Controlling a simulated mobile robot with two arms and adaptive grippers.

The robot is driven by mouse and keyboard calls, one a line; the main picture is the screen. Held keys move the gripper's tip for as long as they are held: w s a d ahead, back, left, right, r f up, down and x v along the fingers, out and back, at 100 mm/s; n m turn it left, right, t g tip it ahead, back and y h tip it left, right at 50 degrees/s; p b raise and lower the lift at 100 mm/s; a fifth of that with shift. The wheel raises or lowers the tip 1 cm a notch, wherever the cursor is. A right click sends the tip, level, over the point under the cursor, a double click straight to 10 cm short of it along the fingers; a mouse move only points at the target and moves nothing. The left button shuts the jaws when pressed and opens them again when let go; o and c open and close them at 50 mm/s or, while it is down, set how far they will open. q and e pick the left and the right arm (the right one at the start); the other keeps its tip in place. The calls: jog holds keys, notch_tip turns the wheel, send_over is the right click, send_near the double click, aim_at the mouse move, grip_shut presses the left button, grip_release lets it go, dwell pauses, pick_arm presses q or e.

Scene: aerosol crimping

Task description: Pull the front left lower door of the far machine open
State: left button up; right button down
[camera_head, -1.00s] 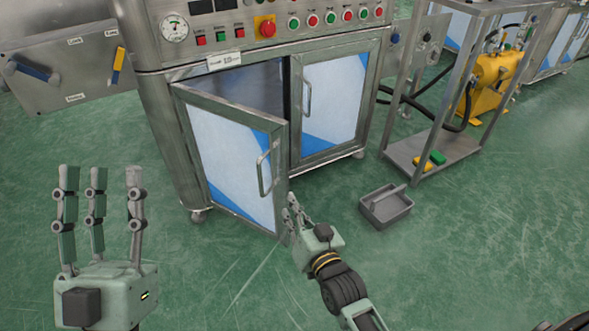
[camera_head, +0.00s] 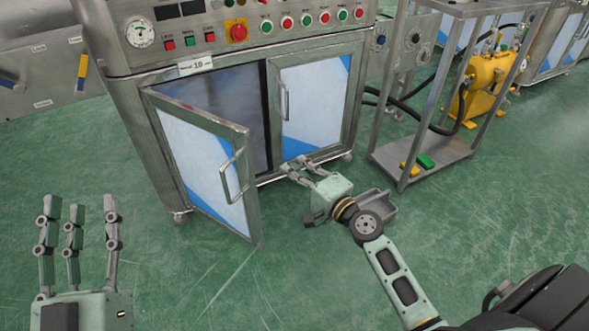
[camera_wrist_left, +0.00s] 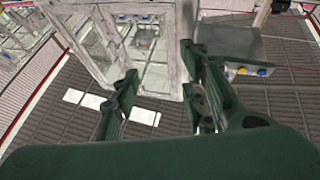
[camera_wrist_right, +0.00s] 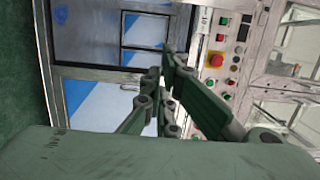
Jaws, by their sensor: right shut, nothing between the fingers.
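The far machine's front left lower door (camera_head: 204,165) stands partly open, swung out from its left hinge side, in the head view. Its bar handle (camera_head: 231,178) is on the free edge side. A dark opening (camera_head: 230,95) shows behind it. My right gripper (camera_head: 291,166) is shut and empty, right of the door's free edge and before the bottom of the closed right door (camera_head: 315,105). It appears apart from both doors. In the right wrist view the gripper (camera_wrist_right: 165,75) faces the machine front. My left gripper (camera_head: 77,205) is open and empty, left of the door.
The green floor before the open door is clear.

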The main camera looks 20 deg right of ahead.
jog(key=x, duration=0.8)
pick_arm(q)
jog(key=f+g, duration=0.1)
jog(key=w+f+g, duration=0.1)
jog(key=f, duration=0.1)
jog(key=shift+w+f+y+p, duration=0.15)
jog(key=shift+f+y+p, duration=0.05)
jog(key=shift+y+p, duration=0.2)
pick_arm(e)
jog(key=s+a, duration=0.3)
jog(key=shift+a, duration=0.1)
jog(key=shift+s, duration=0.1)
